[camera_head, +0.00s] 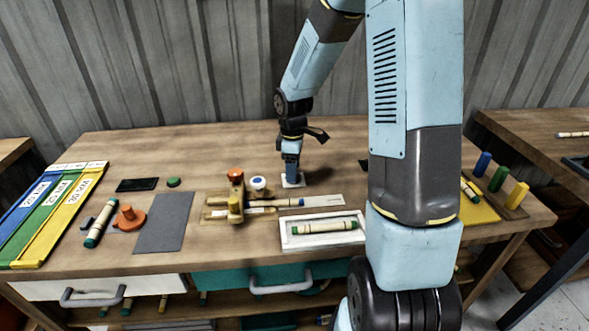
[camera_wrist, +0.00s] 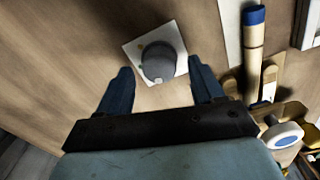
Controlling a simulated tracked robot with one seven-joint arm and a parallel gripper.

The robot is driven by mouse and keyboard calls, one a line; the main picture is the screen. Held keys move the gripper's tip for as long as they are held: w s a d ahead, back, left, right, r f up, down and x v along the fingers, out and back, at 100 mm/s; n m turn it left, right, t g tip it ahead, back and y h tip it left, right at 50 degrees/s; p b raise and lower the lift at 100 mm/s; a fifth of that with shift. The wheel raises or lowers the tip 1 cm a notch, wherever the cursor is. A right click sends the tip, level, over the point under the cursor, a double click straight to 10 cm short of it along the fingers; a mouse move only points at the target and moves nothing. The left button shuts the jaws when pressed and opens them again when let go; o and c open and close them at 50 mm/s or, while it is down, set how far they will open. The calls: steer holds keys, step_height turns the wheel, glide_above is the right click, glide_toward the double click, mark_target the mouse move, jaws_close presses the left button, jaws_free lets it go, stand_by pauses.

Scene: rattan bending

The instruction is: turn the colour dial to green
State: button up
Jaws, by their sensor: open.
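The colour dial (camera_wrist: 160,62) is a round dark grey knob on a white square plate (camera_wrist: 134,49), in the upper middle of the wrist view. Small coloured marks show on the plate around the knob, one of them greenish at the left; the dial's exact setting is too small to read. In the head view the white plate (camera_head: 301,182) lies on the table under my gripper (camera_head: 291,172), which hides the knob. In the wrist view my gripper (camera_wrist: 160,70) is open, its blue-grey fingers on either side of the knob, apart from it and holding nothing.
A wooden bending jig (camera_head: 237,200) with a blue-ended rattan stick stands just in front of the dial. A white tray (camera_head: 324,243) with a rattan piece lies nearer the front edge. A black tablet (camera_head: 137,184) and green button (camera_head: 173,183) sit to the left. Table behind the dial is clear.

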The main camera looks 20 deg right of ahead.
steer(key=shift+f, duration=0.4)
